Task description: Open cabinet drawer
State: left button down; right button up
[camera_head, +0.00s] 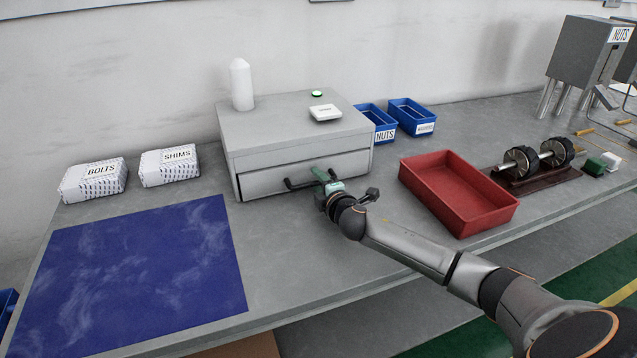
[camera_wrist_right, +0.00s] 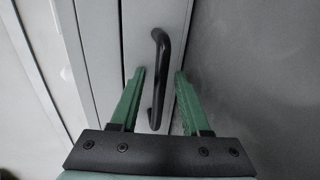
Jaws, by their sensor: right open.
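The grey cabinet (camera_head: 290,145) stands on the workbench against the wall. Its drawer (camera_head: 262,184) has a light front and looks shut. A dark bar handle (camera_head: 300,182) is on the drawer front, and it also shows in the right wrist view (camera_wrist_right: 162,62). My right gripper (camera_head: 326,177) is at the handle. In the right wrist view its green fingers (camera_wrist_right: 160,80) are open, one on each side of the handle bar, with gaps visible. Part of the handle is hidden behind the gripper in the head view. My left gripper is not in view.
A white bottle (camera_head: 241,85) and a small white box (camera_head: 325,112) stand on the cabinet. A red tray (camera_head: 412,180) lies to the right, blue bins (camera_head: 411,117) behind it. BOLTS (camera_head: 92,182) and SHIMS (camera_head: 169,167) boxes are left. A blue mat (camera_head: 130,275) covers the front left.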

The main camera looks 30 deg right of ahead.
jog(key=shift+c, duration=0.3)
grip_shut()
dwell(1.1)
